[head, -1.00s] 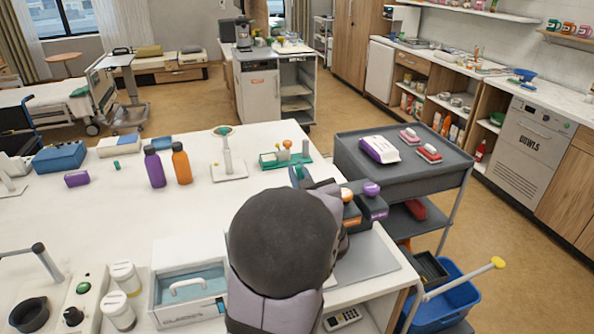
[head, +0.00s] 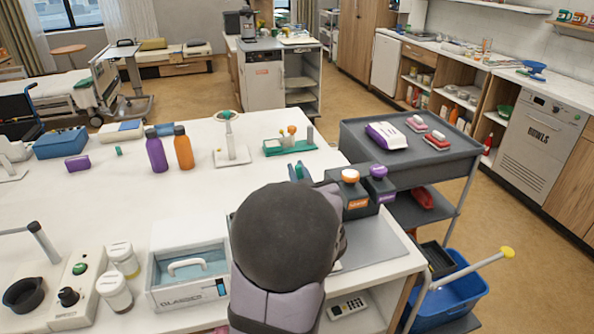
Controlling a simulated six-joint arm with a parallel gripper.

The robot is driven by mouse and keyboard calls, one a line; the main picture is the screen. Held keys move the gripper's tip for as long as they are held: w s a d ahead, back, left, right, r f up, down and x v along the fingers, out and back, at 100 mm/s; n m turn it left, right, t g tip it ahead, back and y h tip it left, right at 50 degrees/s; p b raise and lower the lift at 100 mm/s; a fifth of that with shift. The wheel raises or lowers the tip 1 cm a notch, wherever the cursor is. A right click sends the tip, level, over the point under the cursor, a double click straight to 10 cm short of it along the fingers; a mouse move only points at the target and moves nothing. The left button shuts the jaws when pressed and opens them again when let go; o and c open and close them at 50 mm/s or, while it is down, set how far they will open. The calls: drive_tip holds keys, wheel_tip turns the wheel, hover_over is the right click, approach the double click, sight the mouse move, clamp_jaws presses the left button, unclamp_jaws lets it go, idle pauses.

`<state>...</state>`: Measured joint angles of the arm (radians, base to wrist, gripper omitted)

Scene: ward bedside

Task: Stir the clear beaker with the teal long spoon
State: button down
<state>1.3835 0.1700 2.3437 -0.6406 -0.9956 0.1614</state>
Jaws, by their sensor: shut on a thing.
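My gripper (head: 299,172) shows only as a small grey part beyond my dark, round arm joint. A short teal piece, which looks like the teal long spoon (head: 298,168), stands up between its fingers. The gripper looks shut on it. The rest of the spoon is hidden behind my arm. I cannot make out the clear beaker; my arm covers part of the worktop where it could stand.
A grey trolley (head: 440,150) adjoins the white worktop (head: 90,205). The worktop's middle left is clear.

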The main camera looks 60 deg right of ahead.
wheel_tip(320, 180, down, 6)
drive_tip(key=b, duration=0.5)
drive_tip(key=shift+s+d, duration=0.45)
drive_tip(key=shift+f, duration=0.1)
